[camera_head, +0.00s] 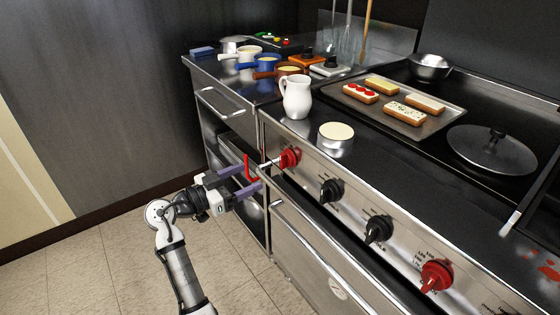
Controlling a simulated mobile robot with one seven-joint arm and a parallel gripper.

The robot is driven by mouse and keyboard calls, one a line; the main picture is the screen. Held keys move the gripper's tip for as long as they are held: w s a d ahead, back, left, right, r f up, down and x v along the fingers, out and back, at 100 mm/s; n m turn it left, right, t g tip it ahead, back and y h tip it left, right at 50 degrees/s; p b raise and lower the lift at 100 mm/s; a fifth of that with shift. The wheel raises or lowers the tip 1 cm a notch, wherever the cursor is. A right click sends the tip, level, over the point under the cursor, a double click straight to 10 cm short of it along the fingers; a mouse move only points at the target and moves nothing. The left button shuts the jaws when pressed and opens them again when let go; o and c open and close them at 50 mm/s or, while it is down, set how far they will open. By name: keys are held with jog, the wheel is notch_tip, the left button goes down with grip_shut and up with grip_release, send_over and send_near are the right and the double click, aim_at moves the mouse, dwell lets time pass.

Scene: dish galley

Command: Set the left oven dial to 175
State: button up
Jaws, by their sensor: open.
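The oven's front panel carries a row of dials. The leftmost, a red dial (289,158), is probably the left oven dial. A second red dial (436,276) is at the right end. The markings around the left red dial are too small to read. My gripper (250,177) is open in front of the panel, left of the left red dial and apart from it. A red upright piece (248,168) shows by its fingers; I cannot tell what it belongs to.
Two black dials (331,190) (378,228) sit between the red ones. An oven handle (320,245) runs below. On the counter are a white pitcher (296,97), a pot (335,140), a tray of toasts (447,118) and a lid (495,150). Floor (110,262) is clear at left.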

aim_at(280, 162)
jog(key=p+x, duration=0.2)
jog(key=x, duration=0.9)
jog(key=shift+w+d, duration=0.15)
jog(key=shift+d, duration=0.05)
jog(key=shift+c, duration=0.2)
jog(key=c, duration=0.9)
jog(key=shift+c, duration=0.2)
